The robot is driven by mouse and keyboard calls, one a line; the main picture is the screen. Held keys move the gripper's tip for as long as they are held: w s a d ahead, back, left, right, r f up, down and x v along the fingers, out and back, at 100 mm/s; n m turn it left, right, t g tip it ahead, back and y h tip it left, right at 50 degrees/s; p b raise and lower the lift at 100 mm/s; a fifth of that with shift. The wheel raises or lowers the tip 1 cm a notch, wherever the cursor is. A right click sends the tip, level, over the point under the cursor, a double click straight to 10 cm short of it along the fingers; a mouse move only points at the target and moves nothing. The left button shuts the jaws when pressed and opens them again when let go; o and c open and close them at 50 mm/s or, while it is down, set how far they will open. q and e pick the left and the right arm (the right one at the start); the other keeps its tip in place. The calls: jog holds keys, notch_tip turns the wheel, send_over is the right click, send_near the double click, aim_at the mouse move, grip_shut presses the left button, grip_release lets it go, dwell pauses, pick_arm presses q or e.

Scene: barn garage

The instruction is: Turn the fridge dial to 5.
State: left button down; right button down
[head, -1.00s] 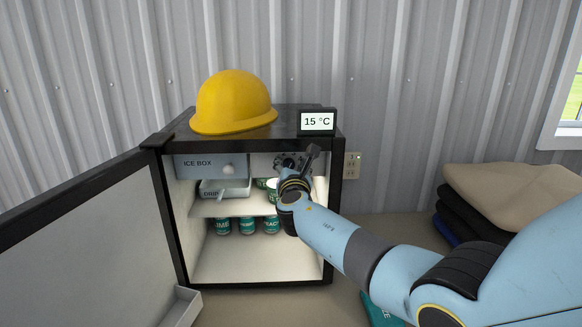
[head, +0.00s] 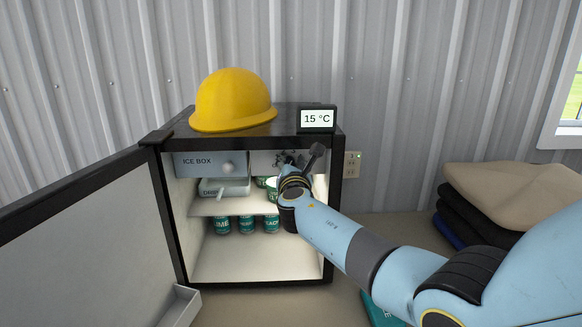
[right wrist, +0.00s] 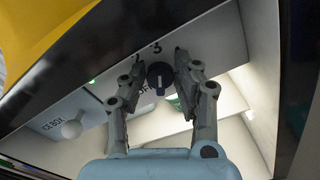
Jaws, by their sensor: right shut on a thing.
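The small fridge (head: 335,230) stands open, its door (head: 75,245) swung out to the left. The dial (right wrist: 160,76) is a dark round knob with a pale pointer line, on the panel at the upper right inside the fridge. In the right wrist view the digits 2 and 3 show above it, and part of the OFF mark shows beside it; other marks are hidden. My right gripper (head: 300,160) is shut on the dial, one finger on each side, as the right wrist view (right wrist: 159,66) also shows. In the head view it mostly hides the dial. My left gripper is out of view.
A display (head: 317,119) reading 15 °C and a yellow hard hat (head: 232,100) sit on the fridge top. The ice box (head: 205,164) is left of the dial. Several teal cans (head: 246,224) stand below. Folded cloths (head: 510,195) lie at right.

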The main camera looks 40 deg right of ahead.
jog(key=shift+s+d+f+m+b, duration=0.1)
jog(key=shift+f+m+b, duration=0.15)
jog(key=shift+m+b, duration=2.55)
jog(key=shift+d+f+m+b, duration=0.1)
jog(key=shift+f+m+b, duration=0.15)
jog(key=shift+m+b, duration=2.55)
jog(key=shift+s+f+m+b, duration=0.1)
jog(key=shift+f+m+b, duration=0.15)
jog(key=shift+m+b, duration=2.55)
jog(key=c, duration=1.1)
grip_release()
jog(key=shift+w, duration=0.1)
jog(key=shift+a, duration=0.1)
jog(key=v, duration=1.2)
